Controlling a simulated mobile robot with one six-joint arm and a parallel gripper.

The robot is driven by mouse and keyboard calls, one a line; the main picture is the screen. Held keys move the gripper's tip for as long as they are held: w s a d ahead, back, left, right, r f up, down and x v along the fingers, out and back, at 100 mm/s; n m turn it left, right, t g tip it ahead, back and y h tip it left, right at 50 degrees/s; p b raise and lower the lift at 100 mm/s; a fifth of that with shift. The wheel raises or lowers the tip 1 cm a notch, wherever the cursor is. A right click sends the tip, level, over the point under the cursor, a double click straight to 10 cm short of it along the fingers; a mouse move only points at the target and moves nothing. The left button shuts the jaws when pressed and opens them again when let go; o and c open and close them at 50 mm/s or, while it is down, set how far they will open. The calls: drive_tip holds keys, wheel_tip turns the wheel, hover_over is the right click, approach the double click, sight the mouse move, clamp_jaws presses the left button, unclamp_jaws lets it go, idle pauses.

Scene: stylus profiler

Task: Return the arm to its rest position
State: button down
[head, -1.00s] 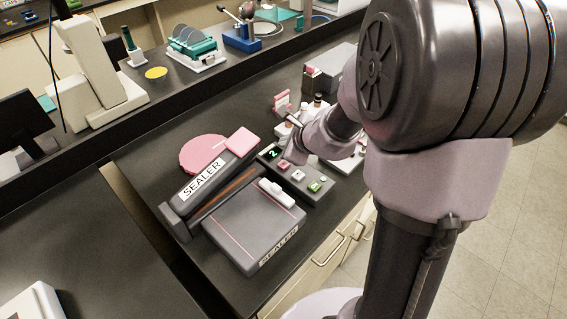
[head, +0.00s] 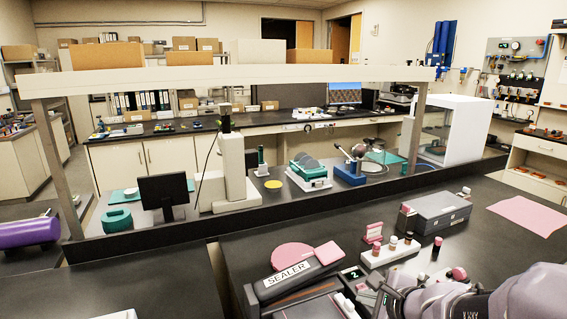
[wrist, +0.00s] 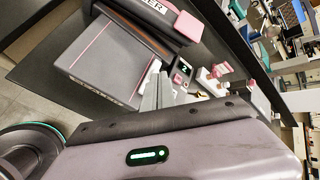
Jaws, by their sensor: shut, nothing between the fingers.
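My gripper (wrist: 158,90) shows in the wrist view as two grey fingers closed together with nothing between them. It is over the black bench beside the sealer's small control panel (wrist: 183,70). In the head view my arm (head: 480,300) enters at the bottom right, folded low, and its end lies near the right of the sealer (head: 290,275). The sealer's flat grey plate (wrist: 110,62) fills the upper left of the wrist view. I cannot tell the exact gap between the fingers and the panel.
A white rack with small bottles (head: 390,252), a grey box (head: 436,212) and a pink mat (head: 528,215) are on the bench to the right. A pink disc (head: 292,256) lies behind the sealer. An overhead shelf (head: 240,77) spans the back.

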drive_tip(key=s+a+r+n+g+y, duration=0.25)
drive_tip(key=s+a+r+n, duration=0.35)
drive_tip(key=s+a+n, duration=0.45)
drive_tip(key=s+d+n+g+h, duration=0.1)
drive_tip(key=s+n, duration=0.5)
drive_tip(key=s, duration=0.7)
drive_tip(key=shift+d+f+n+h, duration=0.35)
drive_tip(key=shift+d+h, duration=0.45)
drive_tip(key=shift+h, duration=0.25)
drive_tip(key=c, duration=2.1)
unclamp_jaws()
